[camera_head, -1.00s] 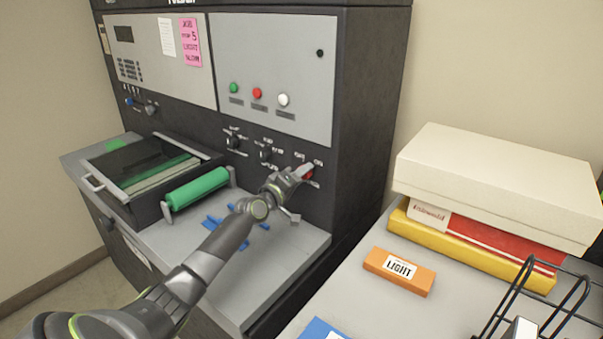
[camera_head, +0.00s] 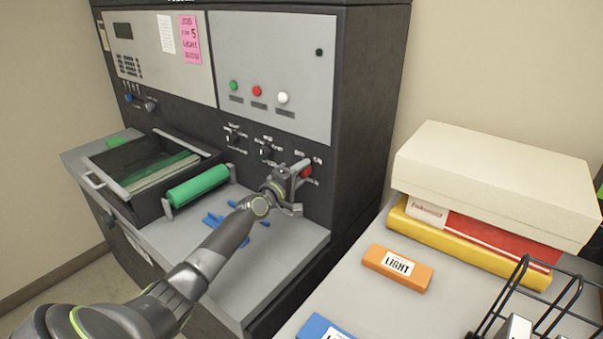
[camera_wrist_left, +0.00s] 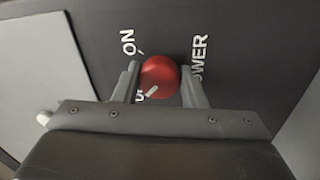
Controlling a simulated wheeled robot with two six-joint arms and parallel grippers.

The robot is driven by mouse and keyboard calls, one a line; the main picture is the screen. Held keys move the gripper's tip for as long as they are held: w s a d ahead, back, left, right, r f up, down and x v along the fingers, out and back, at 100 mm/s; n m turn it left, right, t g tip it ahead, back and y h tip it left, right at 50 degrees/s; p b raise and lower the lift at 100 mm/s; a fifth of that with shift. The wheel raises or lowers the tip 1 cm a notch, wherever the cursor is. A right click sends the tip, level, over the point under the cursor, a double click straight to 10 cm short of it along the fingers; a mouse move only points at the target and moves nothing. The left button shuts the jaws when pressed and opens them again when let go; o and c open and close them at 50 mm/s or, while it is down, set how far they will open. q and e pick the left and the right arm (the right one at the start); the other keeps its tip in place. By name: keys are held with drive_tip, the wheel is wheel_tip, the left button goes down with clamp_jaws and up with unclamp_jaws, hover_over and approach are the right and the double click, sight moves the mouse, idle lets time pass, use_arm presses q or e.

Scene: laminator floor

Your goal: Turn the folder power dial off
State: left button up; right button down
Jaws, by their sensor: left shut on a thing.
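The red power dial (camera_head: 307,172) is at the right end of the row of dials on the folder's dark lower panel. In the left wrist view the red dial (camera_wrist_left: 160,75) sits between the two fingers, with "ON" and part of "POWER" lettered around it. A light pointer mark shows on the dial's lower part, near partly covered lettering. My left gripper (camera_head: 300,172) is shut on the dial, and its fingers (camera_wrist_left: 162,84) stand on either side of it. My right gripper is not in view.
Other black dials (camera_head: 265,150) are to the left on the same panel. A green roller (camera_head: 198,187) and blue pieces lie on the folder's grey ledge (camera_head: 285,255). The side table at right holds an orange block (camera_head: 397,268), boxes (camera_head: 495,185) and a wire rack (camera_head: 535,300).

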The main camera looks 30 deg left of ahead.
use_arm(q)
drive_tip(key=o, duration=1)
drive_tip(key=shift+s+p, duration=0.3)
drive_tip(key=shift+s, duration=0.2)
drive_tip(key=s+p, duration=0.1)
drive_tip(key=s, duration=0.4)
drive_tip(key=s+a+p, duration=0.1)
drive_tip(key=s, duration=0.5)
drive_tip(key=s+p, duration=0.1)
drive_tip(key=s, duration=0.4)
drive_tip(key=shift+s+a+f, duration=0.2)
drive_tip(key=shift+f, duration=0.15)
